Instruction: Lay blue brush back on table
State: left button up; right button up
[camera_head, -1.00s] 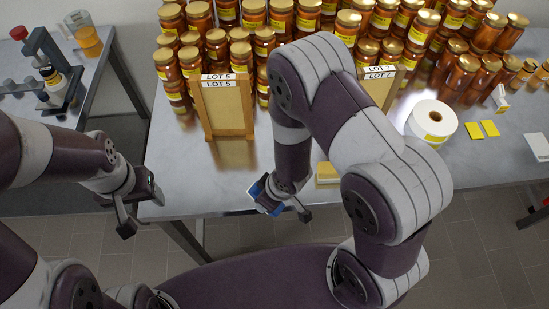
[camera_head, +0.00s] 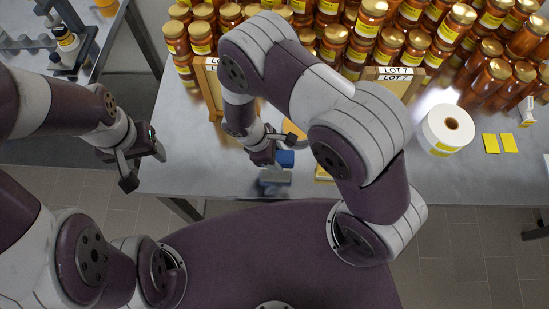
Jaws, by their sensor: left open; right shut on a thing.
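My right arm hides part of the area behind.
Many honey jars (camera_head: 400,45) fill the back of the table. Wooden LOT stands (camera_head: 211,95) are in front of them, one partly behind my arm. A yellow block (camera_head: 323,174) lies close right of the brush. A white roll (camera_head: 447,128) and yellow cards (camera_head: 491,143) lie further right.

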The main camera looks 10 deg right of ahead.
notch_tip(320, 180, down, 4)
jog(key=shift+s+a+r+p, duration=0.1)
jog(key=shift+a+r+p, duration=0.1)
jog(key=shift+p, duration=0.35)
jog(key=shift+f, duration=0.3)
jog(key=o, duration=1)
jog(key=shift+d, duration=0.1)
